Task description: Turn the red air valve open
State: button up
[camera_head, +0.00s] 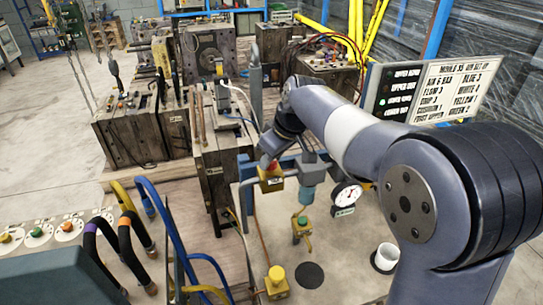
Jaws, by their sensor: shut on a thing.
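The red air valve (273,166) is a small red part on a yellow block (271,183), on a blue frame near the middle of the view. My arm comes in from the right and bends down over it. My gripper (267,159) is at the valve, shut on its red part. The fingers are small and dark here, and they and the wrist hide most of the valve. How far the valve is turned cannot be seen.
A pressure gauge (346,194) and a grey-blue cylinder (312,170) are close on the right. Blue hoses (166,213) run at left. Wooden-sided moulds (130,130) stand behind.

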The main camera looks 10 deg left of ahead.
jog(key=shift+n+g+y, duration=0.3)
jog(key=shift+n+g, duration=0.1)
jog(key=shift+n, duration=0.8)
jog(key=o, duration=1)
jog(key=shift+c, duration=0.2)
jog(key=v, duration=1)
jog(key=shift+r+b, duration=0.4)
jog(key=shift+w+d+f, duration=0.1)
